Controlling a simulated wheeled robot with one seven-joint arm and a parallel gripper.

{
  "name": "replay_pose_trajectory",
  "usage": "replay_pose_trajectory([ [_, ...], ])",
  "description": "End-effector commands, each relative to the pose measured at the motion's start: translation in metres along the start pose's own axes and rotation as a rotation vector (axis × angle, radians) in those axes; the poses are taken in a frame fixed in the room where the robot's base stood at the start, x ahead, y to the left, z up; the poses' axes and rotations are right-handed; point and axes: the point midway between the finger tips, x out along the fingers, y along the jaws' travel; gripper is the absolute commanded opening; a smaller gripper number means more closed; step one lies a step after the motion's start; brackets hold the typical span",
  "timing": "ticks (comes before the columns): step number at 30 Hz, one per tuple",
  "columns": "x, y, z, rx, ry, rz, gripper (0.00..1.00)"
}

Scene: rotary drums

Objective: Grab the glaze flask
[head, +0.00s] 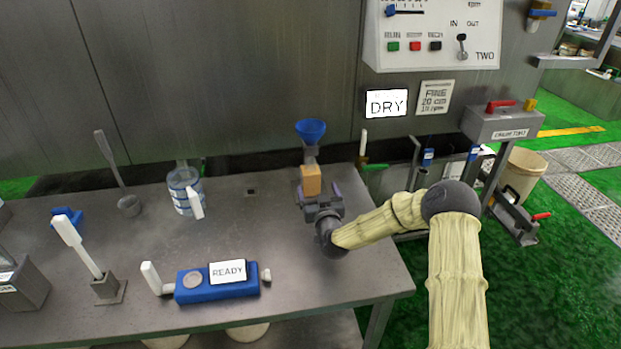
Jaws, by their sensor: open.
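No thing in view is labelled as the glaze flask. A small orange block-like body (311,180) stands near the table's back edge, below a blue funnel (311,130), and may be the flask. A clear jug with blue bands and a white handle (184,190) stands further left and is another possible flask. My gripper (318,191) is open at the near side of the orange body, its fingers pointing toward the back wall. The gripper hides the orange body's lower part, and I cannot tell whether the fingers touch it.
The metal table (240,215) also holds a blue device with a READY sign (227,271), a white-handled lever (83,250) and a grey ladle-like cup (129,205). A wall panel (430,45) hangs behind. The table between jug and READY device is clear.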

Motion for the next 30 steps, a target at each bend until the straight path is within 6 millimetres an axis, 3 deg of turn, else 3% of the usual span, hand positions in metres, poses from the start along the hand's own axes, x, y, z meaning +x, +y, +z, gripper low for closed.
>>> replay_pose_trajectory([
  [15, 0.059, -0.001, 0.0, 0.002, -0.001, 0.0, 0.84],
  [30, 0.067, -0.001, -0.001, 0.001, -0.001, 0.0, 0.84],
])
